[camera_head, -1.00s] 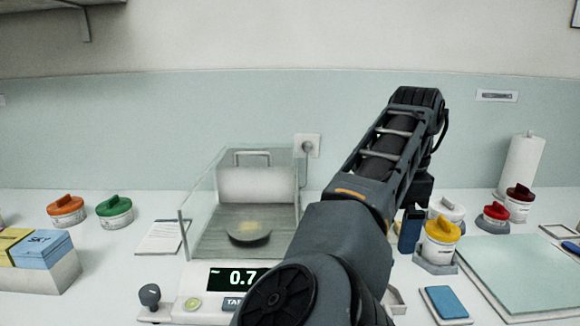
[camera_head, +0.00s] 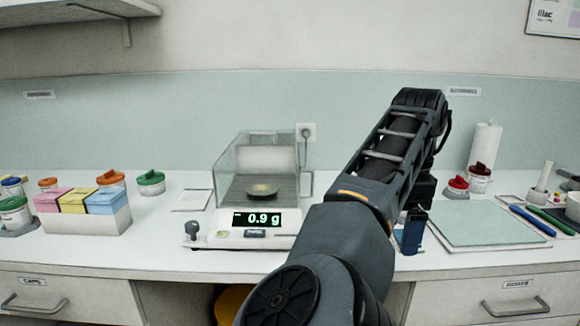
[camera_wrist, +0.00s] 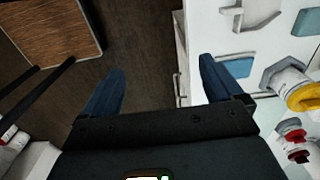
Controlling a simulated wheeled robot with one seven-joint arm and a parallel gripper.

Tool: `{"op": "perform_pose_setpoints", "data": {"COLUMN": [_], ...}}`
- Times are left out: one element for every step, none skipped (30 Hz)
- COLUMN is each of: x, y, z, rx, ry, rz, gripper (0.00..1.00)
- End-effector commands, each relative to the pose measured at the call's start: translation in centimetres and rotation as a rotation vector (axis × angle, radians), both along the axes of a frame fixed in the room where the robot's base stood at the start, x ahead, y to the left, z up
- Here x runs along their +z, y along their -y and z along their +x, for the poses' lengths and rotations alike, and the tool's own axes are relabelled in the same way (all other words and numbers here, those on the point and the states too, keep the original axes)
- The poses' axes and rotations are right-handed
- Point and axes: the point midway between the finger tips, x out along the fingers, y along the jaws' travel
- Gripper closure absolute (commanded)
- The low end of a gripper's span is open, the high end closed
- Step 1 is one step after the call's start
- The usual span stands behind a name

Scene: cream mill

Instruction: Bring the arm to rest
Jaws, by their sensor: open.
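My arm rises from the bottom of the head view and bends over to the right. My gripper (camera_head: 412,232) hangs at its end, pointing down near the counter's front edge. In the wrist view my gripper (camera_wrist: 160,88) has its two blue fingers spread wide apart, with nothing between them. Below them are the dark floor (camera_wrist: 145,45) and the edge of the white counter (camera_wrist: 193,30).
The balance (camera_head: 240,240) reads 0.9 g, with a dish (camera_head: 262,189) in its glass chamber. Sachet box (camera_head: 88,221) stands left, green mat (camera_head: 480,224) right. A yellow-lidded jar (camera_wrist: 295,88) is close right of the fingers. Drawers line the counter front.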

Motion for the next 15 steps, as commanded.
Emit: {"op": "perform_pose_setpoints", "data": {"x": [-0.2,-0.5,-0.7,-0.9,-1.1,-1.4,-1.6,-1.8,-2.1,-2.4,-2.6,-3.0,-3.3,-3.6,-4.1], "y": [0.2,0.5,0.9,1.1,1.4,1.8,2.1,2.4,2.8,3.2,3.5,4.1,4.6,5.0,5.8], "z": [0.0,0.0,0.0,0.0,0.0,-0.1,0.0,0.0,-0.1,-0.1,-0.1,-0.1,-0.2,-0.2,-0.3], "rx": [-0.001,0.000,0.001,0.002,0.003,0.004,0.005,0.006,0.007,0.008,0.010,0.012,0.015,0.017,0.021], "ry": [0.001,0.004,0.009,0.012,0.015,0.020,0.025,0.029,0.034,0.038,0.043,0.050,0.054,0.060,0.068], "rz": [-0.004,-0.014,-0.025,-0.032,-0.039,-0.050,-0.058,-0.066,-0.079,-0.090,-0.101,-0.117,-0.129,-0.142,-0.163], "gripper": [0.07,0.07,0.07,0.07,0.07,0.07,0.07,0.07,0.07,0.07,0.07,0.07,0.07,0.07,0.07]}}
